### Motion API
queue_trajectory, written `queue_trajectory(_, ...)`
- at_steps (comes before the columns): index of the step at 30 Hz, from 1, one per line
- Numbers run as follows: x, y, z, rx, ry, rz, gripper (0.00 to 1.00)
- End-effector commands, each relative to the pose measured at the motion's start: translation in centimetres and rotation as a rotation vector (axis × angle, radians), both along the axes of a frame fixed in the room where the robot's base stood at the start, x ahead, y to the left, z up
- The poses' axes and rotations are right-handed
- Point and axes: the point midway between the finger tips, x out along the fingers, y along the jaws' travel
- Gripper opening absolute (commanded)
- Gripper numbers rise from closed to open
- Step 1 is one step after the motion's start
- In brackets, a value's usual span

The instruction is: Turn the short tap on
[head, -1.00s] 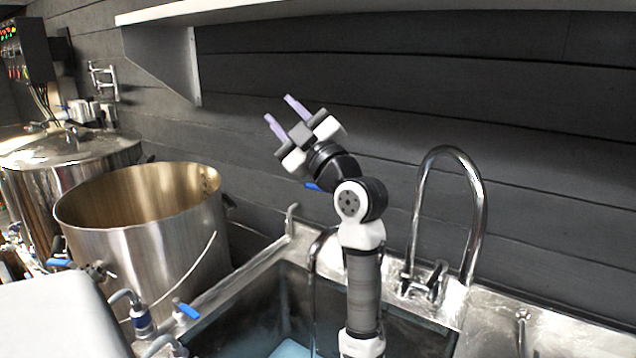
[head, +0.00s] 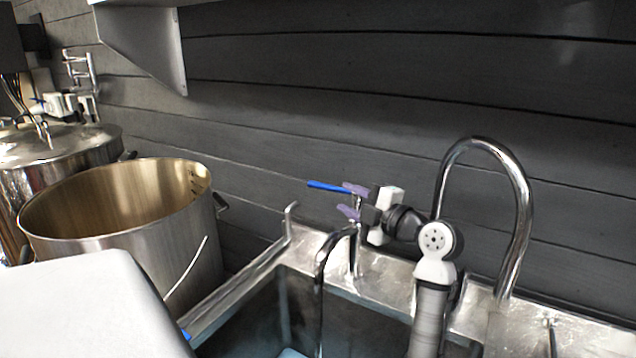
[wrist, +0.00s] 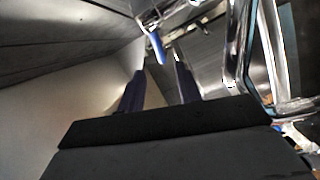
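The short tap (head: 333,240) stands at the back edge of the sink, its curved spout hanging over the basin. Its blue lever (head: 328,186) points left at the top. My gripper (head: 350,200) is at the top of this tap, its two purple fingers apart near the lever's right end. In the wrist view the blue lever (wrist: 157,48) shows just beyond the gap between the fingertips (wrist: 160,68). I cannot tell whether the fingers touch the lever or the tap. Part of the tap's stem is hidden behind the gripper.
A tall gooseneck tap (head: 522,215) rises right of my arm. A large open steel pot (head: 120,240) stands left of the sink (head: 235,297). A dark plank wall (head: 400,90) is close behind, with a shelf bracket (head: 150,45) at upper left.

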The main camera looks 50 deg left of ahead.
Motion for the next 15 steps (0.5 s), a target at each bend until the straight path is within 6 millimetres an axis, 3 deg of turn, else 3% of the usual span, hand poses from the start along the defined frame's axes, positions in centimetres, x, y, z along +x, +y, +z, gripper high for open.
queue_trajectory(9,-0.3,6.3,0.5,-0.001,0.003,0.003,0.34)
queue_trajectory(15,-0.3,9.4,0.4,0.000,0.002,0.001,0.34)
